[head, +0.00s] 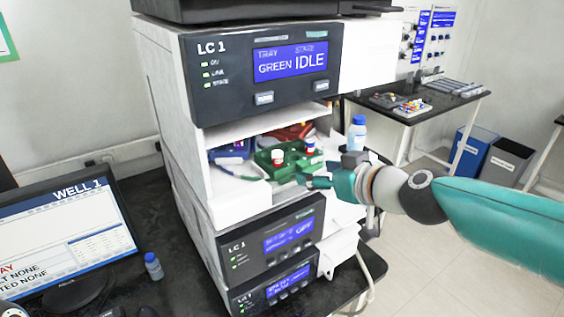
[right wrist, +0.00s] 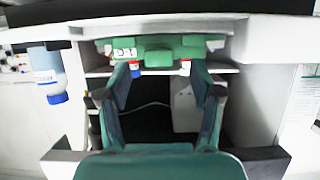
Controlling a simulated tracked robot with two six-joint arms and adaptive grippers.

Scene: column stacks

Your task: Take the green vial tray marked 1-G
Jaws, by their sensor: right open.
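The green vial tray (head: 264,160) sits in the open bay of the LC 1 stack, with red-capped and blue-capped vials in it. In the right wrist view the tray (right wrist: 158,56) lies ahead, beyond the fingers, with a small white label on its face; I cannot read the label surely. My right gripper (head: 303,181) comes in from the right, just in front of the tray. It also shows in the right wrist view (right wrist: 160,82), its fingers spread and nothing between them. I cannot tell whether a fingertip touches the tray. My left gripper is not in view.
A blue tray (head: 230,151) stands left of the green tray, and a red tray (head: 289,132) behind it. The bay's side walls and upper unit (head: 260,70) bound the space. A blue-capped bottle (head: 357,134) stands right of the bay. A monitor (head: 70,240) is at left.

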